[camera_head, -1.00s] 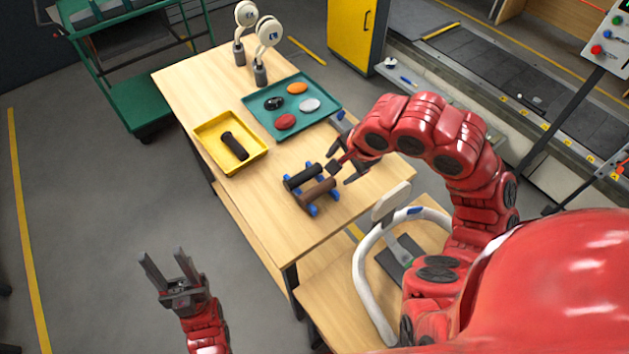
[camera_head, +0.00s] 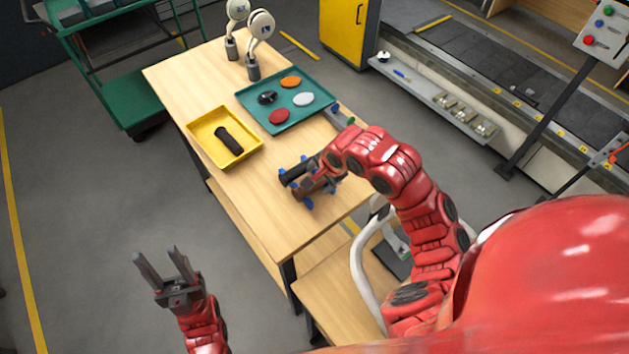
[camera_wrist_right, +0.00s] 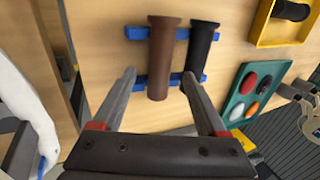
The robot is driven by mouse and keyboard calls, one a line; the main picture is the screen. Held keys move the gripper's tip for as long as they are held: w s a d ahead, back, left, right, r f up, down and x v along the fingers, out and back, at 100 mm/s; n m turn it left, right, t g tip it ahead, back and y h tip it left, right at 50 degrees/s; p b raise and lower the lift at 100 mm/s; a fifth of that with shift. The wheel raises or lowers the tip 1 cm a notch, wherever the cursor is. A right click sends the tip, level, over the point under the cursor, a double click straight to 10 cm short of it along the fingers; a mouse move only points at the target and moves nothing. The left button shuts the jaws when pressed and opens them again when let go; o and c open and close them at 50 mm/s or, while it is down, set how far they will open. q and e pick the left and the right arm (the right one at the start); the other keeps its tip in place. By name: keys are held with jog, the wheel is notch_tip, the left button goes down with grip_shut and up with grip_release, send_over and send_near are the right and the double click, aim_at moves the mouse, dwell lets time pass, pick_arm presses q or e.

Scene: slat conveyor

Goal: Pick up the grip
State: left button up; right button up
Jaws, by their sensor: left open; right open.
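A brown grip (camera_wrist_right: 162,50) and a black grip (camera_wrist_right: 202,42) lie side by side on a blue rack (camera_wrist_right: 135,33) on the table. My right gripper (camera_wrist_right: 160,76) is open just above them. In the right wrist view its fingertips are either side of the brown grip's near end, one by the black grip. In the head view this gripper (camera_head: 309,178) hides much of the brown grip, and the black grip (camera_head: 290,173) shows partly. Another black grip (camera_head: 229,140) lies in the yellow tray (camera_head: 200,151). My left gripper (camera_head: 158,256) is open and empty, left of the table.
A teal tray (camera_head: 290,118) holds red, orange, white and black discs. Two cream round-headed devices (camera_head: 261,26) stand at the table's far end. A white curved frame (camera_head: 358,255) stands at the near right. The table (camera_head: 265,205) is clear left of the rack.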

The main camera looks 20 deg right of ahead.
jog(key=shift+x, duration=1.05)
jog(key=shift+w+a+f+p, duration=0.15)
jog(key=shift+f+p, duration=0.15)
jog(key=shift+f, duration=0.2)
grip_shut()
